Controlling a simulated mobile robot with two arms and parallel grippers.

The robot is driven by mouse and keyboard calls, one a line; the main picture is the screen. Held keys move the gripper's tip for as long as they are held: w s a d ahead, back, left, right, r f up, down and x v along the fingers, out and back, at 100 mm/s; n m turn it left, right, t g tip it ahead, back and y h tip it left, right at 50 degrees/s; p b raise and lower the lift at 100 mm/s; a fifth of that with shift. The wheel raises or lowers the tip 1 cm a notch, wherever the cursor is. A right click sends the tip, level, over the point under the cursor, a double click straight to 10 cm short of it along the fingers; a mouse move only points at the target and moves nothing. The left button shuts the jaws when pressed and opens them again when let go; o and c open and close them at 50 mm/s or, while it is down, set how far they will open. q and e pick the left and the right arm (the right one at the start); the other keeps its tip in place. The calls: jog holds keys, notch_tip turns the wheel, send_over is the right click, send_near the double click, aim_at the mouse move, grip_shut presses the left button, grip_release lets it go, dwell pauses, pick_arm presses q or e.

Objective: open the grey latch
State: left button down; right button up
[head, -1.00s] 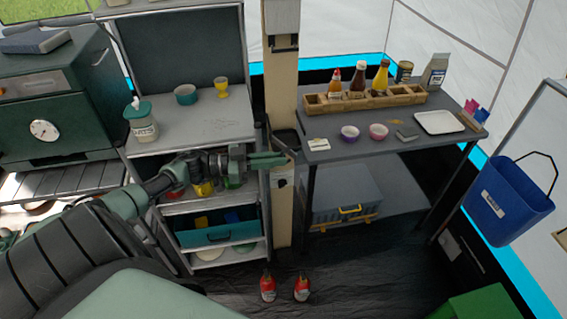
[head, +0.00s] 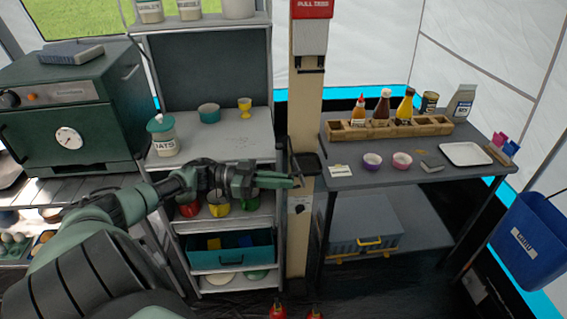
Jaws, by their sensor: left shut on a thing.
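My left gripper (head: 289,181) reaches in from the left, in front of the shelf unit, with its fingertips at the cream post. It is shut on a small thin grey piece (head: 298,170) at the post's left side, which looks like the grey latch. The fingers hide most of it, so I cannot tell its exact angle. A dark tray-like part (head: 308,163) sits on the post just right of the fingertips. My right gripper is not in view.
The cream post (head: 304,110) stands between the shelf unit (head: 160,190) and the grey table (head: 360,182). Red, yellow and green mugs (head: 219,208) stand on the shelf below my gripper. A grey box (head: 365,222) is under the table.

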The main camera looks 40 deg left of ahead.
pick_arm(q)
jog(key=shift+w+a+r, duration=0.2)
jog(key=shift+a, duration=0.05)
jog(key=c, duration=1.7)
grip_release()
jog(key=shift+o, duration=0.8)
jog(key=shift+w+f, duration=0.1)
jog(key=shift+f, duration=0.1)
jog(key=shift+s+a, duration=0.1)
jog(key=shift+s, duration=0.1)
jog(key=b+v, duration=0.2)
jog(key=v, duration=0.5)
jog(key=shift+a, duration=0.2)
